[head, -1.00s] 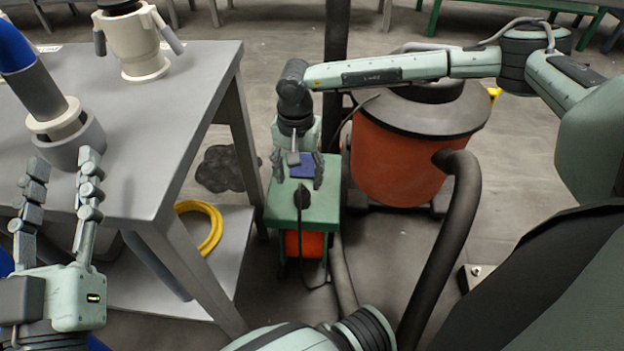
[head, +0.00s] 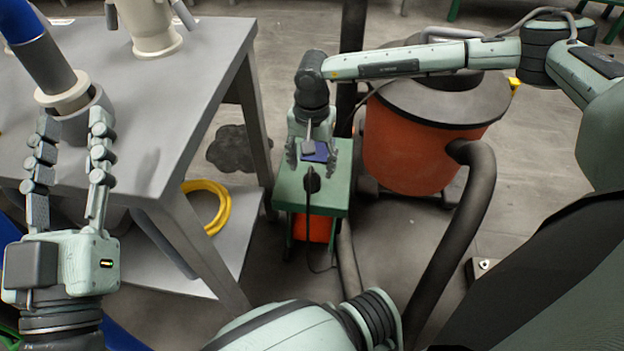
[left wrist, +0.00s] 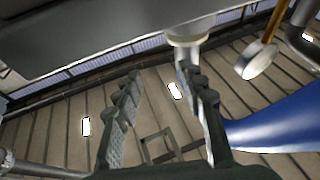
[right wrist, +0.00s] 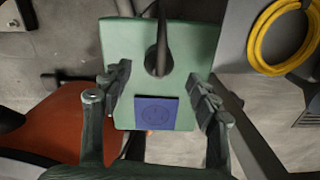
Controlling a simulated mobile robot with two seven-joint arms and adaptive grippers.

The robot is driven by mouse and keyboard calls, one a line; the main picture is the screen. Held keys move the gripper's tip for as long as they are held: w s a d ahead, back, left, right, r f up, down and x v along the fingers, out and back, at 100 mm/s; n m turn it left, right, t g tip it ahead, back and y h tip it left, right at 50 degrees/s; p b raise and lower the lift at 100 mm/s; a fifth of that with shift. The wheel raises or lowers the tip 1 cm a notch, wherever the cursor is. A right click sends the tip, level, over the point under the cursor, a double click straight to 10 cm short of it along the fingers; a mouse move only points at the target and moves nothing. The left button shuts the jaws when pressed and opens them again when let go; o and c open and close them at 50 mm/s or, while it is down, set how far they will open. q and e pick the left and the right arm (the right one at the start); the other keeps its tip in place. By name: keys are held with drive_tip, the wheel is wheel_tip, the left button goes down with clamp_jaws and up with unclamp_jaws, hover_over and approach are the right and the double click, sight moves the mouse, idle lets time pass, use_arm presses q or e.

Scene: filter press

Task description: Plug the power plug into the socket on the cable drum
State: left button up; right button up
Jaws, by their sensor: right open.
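A green box-like stand (head: 337,190) on the floor has a blue square panel (head: 320,152) with a round mark on its top. The panel shows clearly in the right wrist view (right wrist: 156,113). A black plug (head: 312,178) stands on the green top in front of the panel, its cable hanging to the floor. The plug (right wrist: 158,62) shows from above; whether it is seated I cannot tell. My right gripper (head: 314,160) is open and empty above the panel, fingers on either side.
The grey table (head: 190,75) stands left, holding a grey-blue hose fitting (head: 68,90) and a cream fitting (head: 150,30). A yellow hose coil (head: 222,205) lies on its lower shelf. An orange vacuum (head: 410,145) with a dark hose (head: 462,240) stands right of the stand.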

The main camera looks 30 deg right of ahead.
sight(312, 172)
drive_tip(key=shift+f, duration=0.35)
use_arm(q)
drive_tip(key=shift+s+a+r+t+b, duration=0.1)
drive_tip(key=shift+a+r+t+b, duration=0.1)
drive_tip(key=shift+r+t, duration=0.2)
drive_tip(key=shift+s+a+r+t+b, duration=0.1)
drive_tip(key=shift+r+t+b, duration=0.1)
drive_tip(key=shift+r+t, duration=0.15)
use_arm(e)
drive_tip(key=f, duration=0.4)
drive_tip(key=shift+s+f, duration=0.2)
drive_tip(key=shift+f, duration=0.05)
drive_tip(key=shift+a, duration=0.1)
drive_tip(key=shift+c, duration=0.5)
drive_tip(key=c, duration=1.1)
drive_tip(key=shift+o, duration=0.2)
drive_tip(key=shift+r, duration=0.1)
